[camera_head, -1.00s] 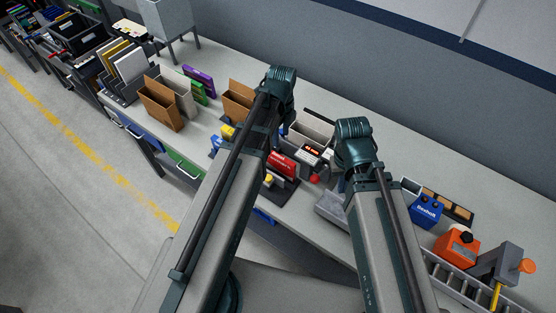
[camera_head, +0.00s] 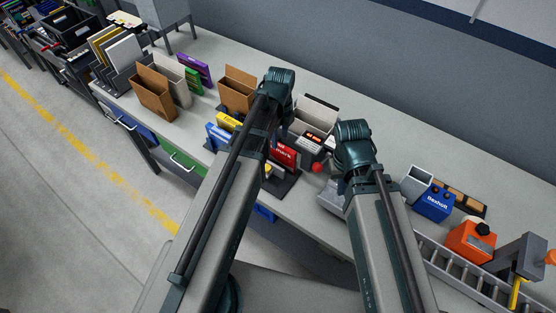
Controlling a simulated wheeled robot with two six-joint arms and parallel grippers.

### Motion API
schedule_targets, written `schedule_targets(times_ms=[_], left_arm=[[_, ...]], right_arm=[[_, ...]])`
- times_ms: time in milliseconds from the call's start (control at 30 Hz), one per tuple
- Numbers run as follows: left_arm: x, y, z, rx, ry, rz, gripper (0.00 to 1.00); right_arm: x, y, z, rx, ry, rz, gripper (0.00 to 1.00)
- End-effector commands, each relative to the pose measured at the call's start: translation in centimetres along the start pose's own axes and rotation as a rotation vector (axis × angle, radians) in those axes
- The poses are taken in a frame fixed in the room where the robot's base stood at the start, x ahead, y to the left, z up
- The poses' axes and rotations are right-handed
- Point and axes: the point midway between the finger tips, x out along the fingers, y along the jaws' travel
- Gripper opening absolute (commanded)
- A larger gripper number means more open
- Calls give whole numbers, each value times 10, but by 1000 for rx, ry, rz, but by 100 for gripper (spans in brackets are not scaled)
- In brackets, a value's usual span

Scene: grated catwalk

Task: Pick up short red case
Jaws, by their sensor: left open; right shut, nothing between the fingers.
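A red case (camera_head: 284,153) with white lettering stands among other cases in a dark holder (camera_head: 283,186) near the bench's front edge, right of my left arm. My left arm hides its left part. A yellow case (camera_head: 229,122) and a blue case (camera_head: 218,135) show on the other side of that arm. Both my arms rise from the bottom of the head view, the left one beside the red case and the right one farther right. I see no fingers of either gripper.
The grey bench (camera_head: 400,160) runs diagonally along a wall. Brown boxes (camera_head: 153,94) stand to the left. A grey box (camera_head: 316,115) stands behind the red case. A blue box (camera_head: 434,205) and an orange box (camera_head: 471,241) are at right. Floor is open at left.

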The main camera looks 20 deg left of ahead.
Motion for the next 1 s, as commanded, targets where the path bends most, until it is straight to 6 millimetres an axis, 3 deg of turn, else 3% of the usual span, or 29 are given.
schedule_targets(times_ms=[267, 700, 1000], left_arm=[[6, 0, 1, 0, 0, 0, 57], [54, -3, 5, 0, 0, 0, 57], [53, -3, 5, 0, 0, 0, 57]], right_arm=[[6, -1, 0, -1, 0, 0, 0], [54, -5, -3, 1, 0, 0, 0], [53, -5, -3, 1, 0, 0, 0]])
